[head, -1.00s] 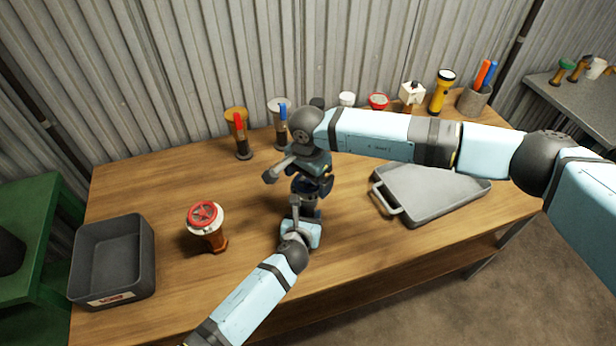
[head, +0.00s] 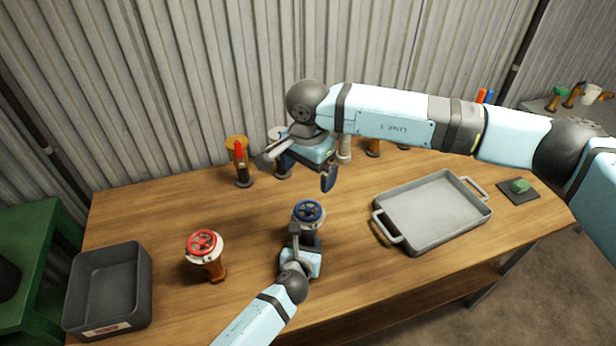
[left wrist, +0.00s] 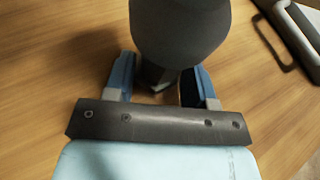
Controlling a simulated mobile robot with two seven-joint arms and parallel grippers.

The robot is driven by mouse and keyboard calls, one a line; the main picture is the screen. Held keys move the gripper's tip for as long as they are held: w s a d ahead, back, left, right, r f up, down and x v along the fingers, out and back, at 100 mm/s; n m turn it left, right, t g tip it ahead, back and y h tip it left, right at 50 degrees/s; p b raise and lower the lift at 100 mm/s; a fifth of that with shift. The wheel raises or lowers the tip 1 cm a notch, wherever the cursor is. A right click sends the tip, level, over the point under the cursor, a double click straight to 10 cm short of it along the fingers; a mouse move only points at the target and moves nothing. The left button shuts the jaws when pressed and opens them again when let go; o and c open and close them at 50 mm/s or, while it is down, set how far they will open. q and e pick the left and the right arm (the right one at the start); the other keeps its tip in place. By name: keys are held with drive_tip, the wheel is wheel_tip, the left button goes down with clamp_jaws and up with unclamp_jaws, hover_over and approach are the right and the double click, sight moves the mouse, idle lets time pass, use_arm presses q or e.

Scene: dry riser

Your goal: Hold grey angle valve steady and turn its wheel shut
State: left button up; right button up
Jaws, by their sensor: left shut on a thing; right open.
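The grey angle valve stands on the wooden table at its middle front, with its blue wheel (head: 308,212) facing up. My left gripper (head: 297,240) is shut on the valve's body, low and from the front. The left wrist view shows the dark grey valve body (left wrist: 180,35) between the blue fingers (left wrist: 158,85). My right gripper (head: 306,172) is open and empty, above and behind the wheel, clear of it. The lower valve body is mostly hidden by my left gripper in the head view.
A red-wheeled valve (head: 205,250) stands to the left, beside a dark grey bin (head: 108,285). A grey tray (head: 432,212) with handles lies to the right, with a green block (head: 520,186) on a dark pad beyond it. Orange-based pieces stand along the back.

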use_arm(q)
drive_tip(key=o, duration=1.3)
drive_tip(key=shift+o, duration=0.2)
